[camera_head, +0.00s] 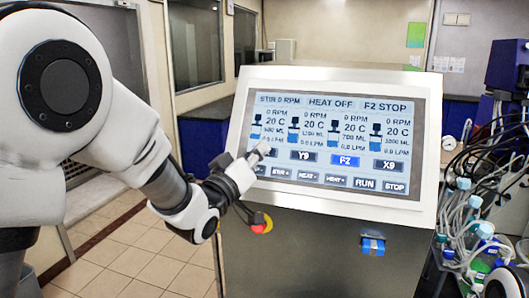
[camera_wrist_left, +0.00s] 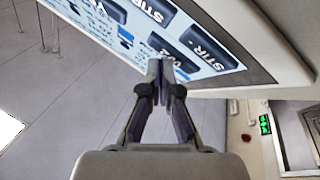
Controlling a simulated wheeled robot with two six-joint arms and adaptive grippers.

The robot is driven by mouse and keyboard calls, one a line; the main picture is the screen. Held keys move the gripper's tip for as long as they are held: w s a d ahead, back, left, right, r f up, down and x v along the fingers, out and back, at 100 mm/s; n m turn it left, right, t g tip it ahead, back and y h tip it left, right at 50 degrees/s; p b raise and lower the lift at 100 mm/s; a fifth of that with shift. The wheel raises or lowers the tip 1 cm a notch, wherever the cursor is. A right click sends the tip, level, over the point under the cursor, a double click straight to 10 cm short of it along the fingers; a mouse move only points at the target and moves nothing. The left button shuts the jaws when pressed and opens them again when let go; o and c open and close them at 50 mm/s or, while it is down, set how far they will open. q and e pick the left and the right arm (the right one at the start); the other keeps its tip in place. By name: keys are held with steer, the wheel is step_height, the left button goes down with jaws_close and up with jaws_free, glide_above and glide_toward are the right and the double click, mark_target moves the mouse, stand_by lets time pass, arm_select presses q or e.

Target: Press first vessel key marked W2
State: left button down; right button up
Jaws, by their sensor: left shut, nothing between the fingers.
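The W2 key (camera_wrist_left: 178,58) is a dark key on the touch screen, partly behind my fingertips in the left wrist view. In the head view my left gripper (camera_head: 263,148) covers the left end of the vessel key row, so W2 does not show there. The left gripper is shut and empty. In the left wrist view its fingertips (camera_wrist_left: 158,72) meet at the screen by W2; I cannot tell whether they touch it. My right gripper is not in view.
The touch screen (camera_head: 335,112) sits in a tilted white console frame. Below the vessel keys is a row with STIR, HEAT, RUN (camera_head: 365,184) and STOP (camera_head: 395,187). A red emergency button (camera_head: 262,223) is under the screen. Tubes and bottles (camera_head: 470,215) crowd the right side.

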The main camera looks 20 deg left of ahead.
arm_select(q)
steer(key=shift+w+f, duration=0.15)
steer(key=shift+w, duration=0.1)
stand_by(0.4)
steer(key=shift+s+r, duration=0.45)
steer(key=shift+s, duration=0.3)
steer(key=s, duration=0.1)
steer(key=s+r, duration=0.1)
steer(key=s, duration=0.1)
steer(key=s+r, duration=0.1)
steer(key=shift+s+r, duration=0.15)
steer(key=shift+r, duration=0.1)
stand_by(0.5)
